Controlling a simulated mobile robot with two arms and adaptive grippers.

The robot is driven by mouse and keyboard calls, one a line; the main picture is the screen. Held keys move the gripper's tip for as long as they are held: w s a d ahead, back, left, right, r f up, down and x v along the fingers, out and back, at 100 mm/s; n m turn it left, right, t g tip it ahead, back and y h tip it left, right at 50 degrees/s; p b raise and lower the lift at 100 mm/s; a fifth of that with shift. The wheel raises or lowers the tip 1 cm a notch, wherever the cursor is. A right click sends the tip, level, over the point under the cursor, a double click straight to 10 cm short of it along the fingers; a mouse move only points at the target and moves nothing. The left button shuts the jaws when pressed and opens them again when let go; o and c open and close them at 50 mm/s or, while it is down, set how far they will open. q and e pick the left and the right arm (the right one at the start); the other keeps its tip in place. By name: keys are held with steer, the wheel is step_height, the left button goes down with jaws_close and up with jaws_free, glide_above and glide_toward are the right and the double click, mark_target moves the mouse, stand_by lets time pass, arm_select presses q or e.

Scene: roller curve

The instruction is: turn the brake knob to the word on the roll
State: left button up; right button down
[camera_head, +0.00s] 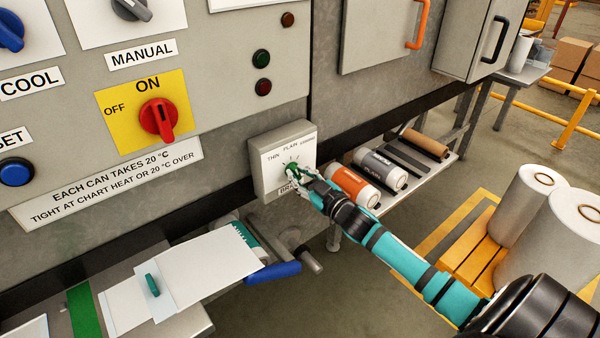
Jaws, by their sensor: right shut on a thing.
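The brake box (258,178) is a pale box on the machine front. Its dial has the words THIN, PLAIN and a third, hard-to-read word at the right. My right gripper (297,176) is shut on the small green brake knob (291,170), whose pointer is mostly hidden by the fingers. A teal roll (243,236) lies at the machine's lower edge, partly hidden by a white sheet; I cannot read a word on it. An orange roll (350,183) and a grey roll (380,168) with PLAIN on it lie on a shelf at the right. My left gripper is not in view.
A white sheet (209,268) lies over the table at lower left. A red switch (159,119) is on a yellow plate. Large white rolls (530,200) stand on a pallet at the right.

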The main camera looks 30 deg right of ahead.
steer(key=shift+n+p, duration=0.35)
steer(key=shift+n, duration=1.65)
steer(key=c, duration=1.3)
jaws_free()
steer(key=shift+s, duration=0.1)
steer(key=s, duration=0.8)
steer(key=s+d, duration=0.1)
steer(key=s, duration=0.2)
steer(key=shift+s, duration=0.4)
